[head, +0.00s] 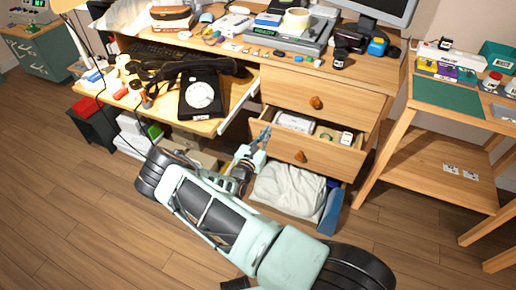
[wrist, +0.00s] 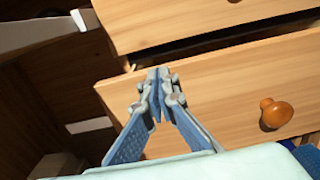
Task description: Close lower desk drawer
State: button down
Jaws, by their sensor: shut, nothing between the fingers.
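The lower desk drawer (head: 310,152) stands pulled out under the upper drawer (head: 340,99), with small items showing inside it in the head view. Its wooden front has a round orange-brown knob (head: 300,156). In the wrist view the lower drawer front (wrist: 215,100) fills the middle and right, with the knob (wrist: 276,113) at the right. A dark gap shows above its top edge. My gripper (wrist: 158,75) is shut and empty, its tips over the left part of the drawer front. In the head view my gripper (head: 262,133) is left of the knob. I cannot tell whether it touches the wood.
A pulled-out tray (head: 208,125) holding a black dial phone (head: 201,92) is left of the drawers. A white bag (head: 288,190) lies below the lower drawer. A wooden side table (head: 440,150) stands at the right. The floor in front is clear.

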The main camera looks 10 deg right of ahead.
jog(key=b+x, duration=0.2)
jog(key=x, duration=0.9)
jog(key=shift+w+d+b, duration=0.15)
jog(key=shift+w+b, duration=0.2)
jog(key=shift+r, duration=0.15)
